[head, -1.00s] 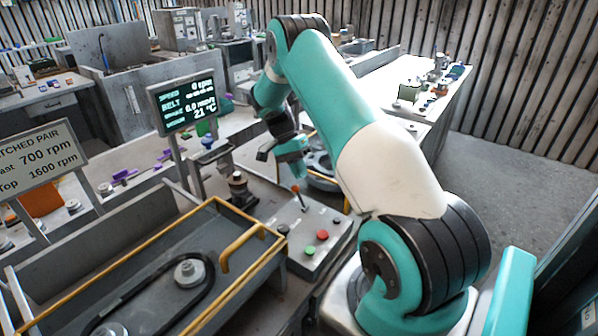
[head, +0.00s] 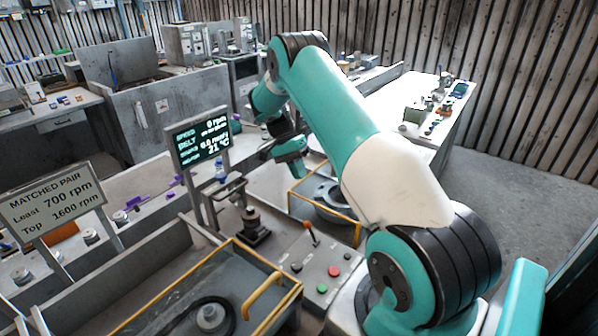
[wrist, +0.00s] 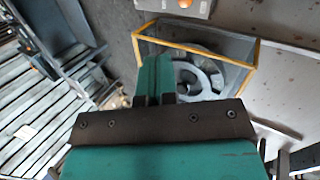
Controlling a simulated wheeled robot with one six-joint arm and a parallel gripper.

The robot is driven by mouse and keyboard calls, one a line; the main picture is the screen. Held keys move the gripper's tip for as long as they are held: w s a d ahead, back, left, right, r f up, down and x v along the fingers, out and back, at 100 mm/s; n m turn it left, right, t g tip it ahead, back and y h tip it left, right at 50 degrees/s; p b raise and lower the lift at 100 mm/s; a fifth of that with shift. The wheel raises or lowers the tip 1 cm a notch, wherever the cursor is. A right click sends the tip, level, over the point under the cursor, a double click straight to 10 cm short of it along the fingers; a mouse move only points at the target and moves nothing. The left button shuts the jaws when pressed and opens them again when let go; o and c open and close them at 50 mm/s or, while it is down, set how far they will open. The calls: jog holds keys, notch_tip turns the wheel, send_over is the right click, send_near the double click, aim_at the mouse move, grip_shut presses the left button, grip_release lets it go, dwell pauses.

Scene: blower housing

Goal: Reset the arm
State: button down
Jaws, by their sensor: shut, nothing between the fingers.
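My arm rises from the lower right of the head view and bends over at the top, with its wrist hanging down near the display. My gripper (head: 293,163) is teal and is shut and empty, held above the bench beside the yellow-railed bin. In the wrist view my gripper (wrist: 154,75) shows its teal fingers together, in front of the bin (wrist: 240,92). A grey ring-shaped part (wrist: 198,80) lies in that bin, partly hidden by the fingers. The bin (head: 352,222) also shows in the head view behind my arm.
The display (head: 202,138) reads 0 rpm. A yellow-railed guard (head: 262,293) covers a belt and pulley. A sign (head: 52,205) reads MATCHED PAIR. Grey floor (head: 520,190) is clear at right.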

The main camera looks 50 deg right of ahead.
dwell(0.4)
jog(key=s+a+r+n+t+b, duration=0.1)
jog(key=a+r+n+t+b, duration=0.25)
jog(key=a, duration=0.55)
jog(key=a+r+n+t+b, duration=0.1)
jog(key=a+r+n+b, duration=0.1)
jog(key=a+n+b, duration=0.6)
jog(key=s+a+n+t+y+b, duration=0.1)
jog(key=s+a+n+y+b, duration=0.3)
jog(key=s+a+n, duration=0.7)
jog(key=s+a+b, duration=0.1)
jog(key=s+a, duration=1)
jog(key=s, duration=0.1)
jog(key=shift+s+f+t, duration=0.2)
jog(key=shift+s+t, duration=0.05)
jog(key=shift+t, duration=0.1)
